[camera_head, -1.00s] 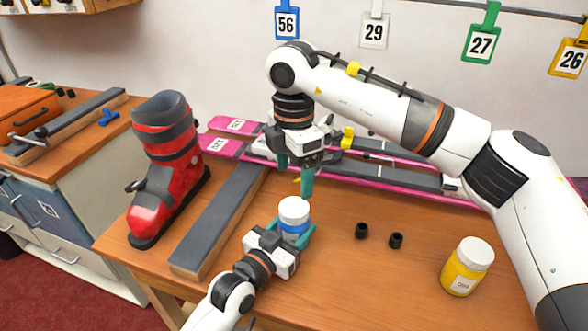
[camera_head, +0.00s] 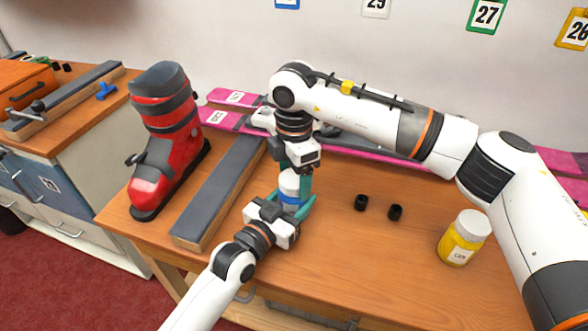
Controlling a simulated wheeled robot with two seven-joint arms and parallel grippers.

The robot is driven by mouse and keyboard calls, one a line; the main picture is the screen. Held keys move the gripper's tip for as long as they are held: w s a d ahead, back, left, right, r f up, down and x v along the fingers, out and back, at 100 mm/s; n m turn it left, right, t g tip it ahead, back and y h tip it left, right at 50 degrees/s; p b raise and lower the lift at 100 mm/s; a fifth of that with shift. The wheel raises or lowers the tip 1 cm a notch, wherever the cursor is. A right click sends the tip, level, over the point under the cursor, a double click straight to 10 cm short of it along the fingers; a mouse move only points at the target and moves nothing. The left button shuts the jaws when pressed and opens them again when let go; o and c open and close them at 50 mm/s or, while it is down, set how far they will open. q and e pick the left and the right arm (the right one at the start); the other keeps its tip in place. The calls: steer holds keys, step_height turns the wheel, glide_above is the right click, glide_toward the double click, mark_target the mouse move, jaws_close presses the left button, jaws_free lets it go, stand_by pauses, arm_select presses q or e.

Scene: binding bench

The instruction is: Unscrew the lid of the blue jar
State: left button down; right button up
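The blue jar (camera_head: 289,198) has a blue band and a white lid (camera_head: 289,181). It stands upright near the middle of the bench. My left gripper (camera_head: 287,206) comes in low from the front, with its teal fingers shut on either side of the jar body. My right gripper (camera_head: 292,178) points down from above at the lid. One teal finger is at the lid's right side, and the other is mostly hidden behind the lid. I cannot tell whether its fingers press on the lid.
A yellow jar with a white lid (camera_head: 465,238) stands at the right. Two small black cylinders (camera_head: 378,207) stand between. A red ski boot (camera_head: 166,140) and a long grey-topped block (camera_head: 222,190) are at the left. Pink skis (camera_head: 225,118) lie along the back.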

steer(key=c, duration=1)
steer(key=n, duration=1.1)
steer(key=shift+r+n, duration=0.1)
steer(key=shift+n, duration=0.3)
steer(key=n, duration=3.5)
steer(key=shift+n, duration=0.3)
steer(key=n, duration=0.6)
steer(key=shift+r, duration=0.1)
steer(key=shift+r, duration=0.15)
steer(key=shift+r, duration=0.95)
